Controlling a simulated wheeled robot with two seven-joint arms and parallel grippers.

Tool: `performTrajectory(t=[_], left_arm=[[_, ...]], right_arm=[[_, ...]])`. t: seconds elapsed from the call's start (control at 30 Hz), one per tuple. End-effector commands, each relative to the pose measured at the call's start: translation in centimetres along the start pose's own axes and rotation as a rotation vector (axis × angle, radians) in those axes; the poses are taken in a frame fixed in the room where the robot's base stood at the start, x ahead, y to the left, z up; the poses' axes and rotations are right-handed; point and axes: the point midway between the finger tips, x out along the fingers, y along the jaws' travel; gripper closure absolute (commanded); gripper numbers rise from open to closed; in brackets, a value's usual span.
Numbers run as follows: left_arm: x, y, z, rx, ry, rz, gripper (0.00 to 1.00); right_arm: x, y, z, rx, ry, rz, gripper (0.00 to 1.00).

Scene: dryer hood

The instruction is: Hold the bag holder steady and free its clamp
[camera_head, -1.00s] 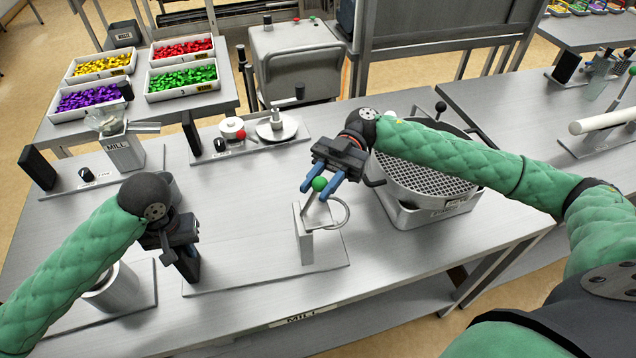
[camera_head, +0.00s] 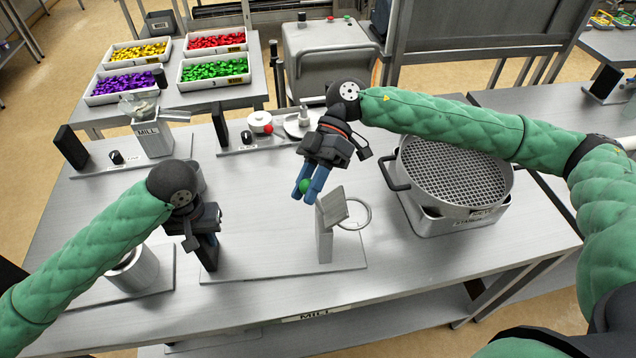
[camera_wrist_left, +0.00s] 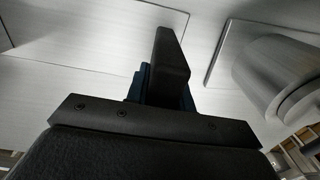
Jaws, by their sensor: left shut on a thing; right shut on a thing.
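The bag holder has a flat grey base plate (camera_head: 290,262), a metal post (camera_head: 324,240) with a ring (camera_head: 358,205) to its right, and a black upright grip (camera_head: 208,255) at its left end. My left gripper (camera_wrist_left: 150,85) is shut on this black grip, which also shows in the left wrist view (camera_wrist_left: 172,65); its fingers are mostly hidden in the head view. My right gripper (camera_head: 305,190) is shut on the green ball (camera_head: 305,186) of the clamp, left of the post top. A grey clamp flap (camera_head: 333,206) stands tilted at the post top.
A round sieve (camera_head: 455,172) with black handles stands close on the right. The mill (camera_head: 151,138) and a small dish device (camera_head: 260,122) stand behind. A metal cup (camera_head: 134,268) stands left of my left gripper. The table front is clear.

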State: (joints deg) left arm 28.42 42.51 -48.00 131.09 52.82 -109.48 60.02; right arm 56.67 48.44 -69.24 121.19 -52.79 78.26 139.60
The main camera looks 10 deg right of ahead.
Motion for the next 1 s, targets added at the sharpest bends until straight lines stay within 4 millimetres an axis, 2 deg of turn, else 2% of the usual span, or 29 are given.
performTrajectory(t=[0.03, 0.77, 0.8, 0.9, 1.0], left_arm=[[0.72, 0.09, 0.27, 0.002, -0.011, -0.001, 1.00], [0.68, 0.11, 0.25, 0.002, -0.010, 0.000, 1.00], [0.68, 0.11, 0.25, 0.002, -0.010, 0.000, 1.00], [0.67, 0.11, 0.25, 0.002, -0.010, 0.000, 1.00], [0.67, 0.10, 0.24, 0.002, -0.010, 0.000, 1.00]], right_arm=[[0.28, 0.24, -0.07, 0.013, -0.015, -0.002, 1.00], [0.81, 0.81, -0.34, 0.078, -0.076, 0.000, 1.00], [0.81, 0.81, -0.34, 0.078, -0.075, 0.000, 0.70], [0.80, 0.81, -0.34, 0.078, -0.075, 0.000, 0.52], [0.80, 0.81, -0.32, 0.078, -0.075, 0.000, 0.52]])
